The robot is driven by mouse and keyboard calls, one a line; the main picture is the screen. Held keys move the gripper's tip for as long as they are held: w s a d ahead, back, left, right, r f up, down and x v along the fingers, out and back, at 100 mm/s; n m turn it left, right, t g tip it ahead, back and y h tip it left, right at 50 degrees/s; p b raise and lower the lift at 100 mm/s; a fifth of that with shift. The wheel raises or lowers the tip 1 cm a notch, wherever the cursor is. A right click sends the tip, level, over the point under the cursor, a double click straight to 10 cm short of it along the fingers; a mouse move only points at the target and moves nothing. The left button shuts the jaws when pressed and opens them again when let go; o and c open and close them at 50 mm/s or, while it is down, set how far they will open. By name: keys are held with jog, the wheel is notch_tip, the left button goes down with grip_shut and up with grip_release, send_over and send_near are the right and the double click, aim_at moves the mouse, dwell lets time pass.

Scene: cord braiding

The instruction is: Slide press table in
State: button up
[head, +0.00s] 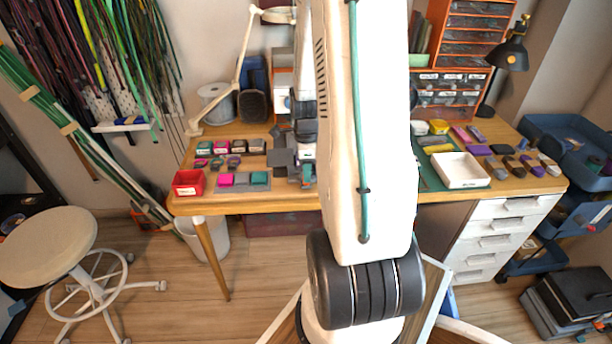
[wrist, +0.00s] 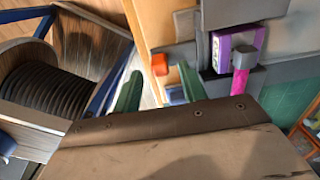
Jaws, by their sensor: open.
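The grey press (head: 303,125) stands on the wooden desk, just left of my raised arm, which hides part of it. Grey plates (head: 283,157) at its base and front look like the press table; I cannot tell exactly how far out it sits. In the wrist view, grey plates (wrist: 180,52) lie beside a purple-framed block (wrist: 222,48) and a grey-capped magenta pin (wrist: 240,72). My gripper (wrist: 160,75) shows as two green fingers, spread apart with nothing between them. An orange-red block (wrist: 159,64) shows just beyond the gap. Contact with the press table cannot be told.
The desk (head: 240,200) holds a red bin (head: 188,183), small coloured blocks (head: 243,179) and a white tray (head: 460,170). A stool (head: 48,240) stands at left.

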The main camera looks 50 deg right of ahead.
jog(key=shift+f, duration=1.45)
